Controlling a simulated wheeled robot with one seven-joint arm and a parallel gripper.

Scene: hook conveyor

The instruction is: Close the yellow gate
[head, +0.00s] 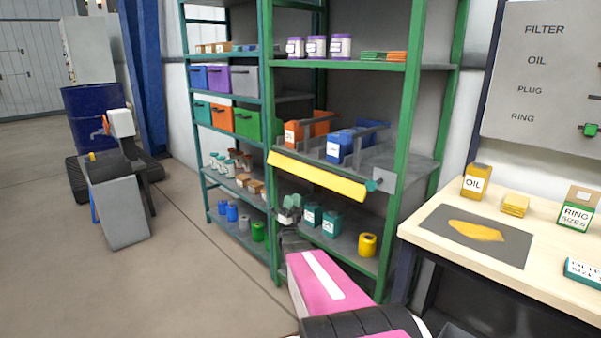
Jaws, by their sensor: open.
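The yellow gate (318,176) is a long flat bar across the front of a shelf on the green rack, sloping down to the right. A teal knob and a grey plate (384,181) sit at its right end. Behind and above it are orange boxes (307,128) and blue boxes (345,142) between grey dividers. My gripper (289,207) is open, just below the left half of the gate, in front of the lower shelf. It looks empty. I cannot tell whether it touches the gate. My pink arm reaches up from the bottom.
Teal canisters (320,217) and a yellow roll (367,244) stand on the lower shelf beside my gripper. A wooden workbench (415,232) with an oil can (476,181) is at the right. Open floor (185,285) lies to the left.

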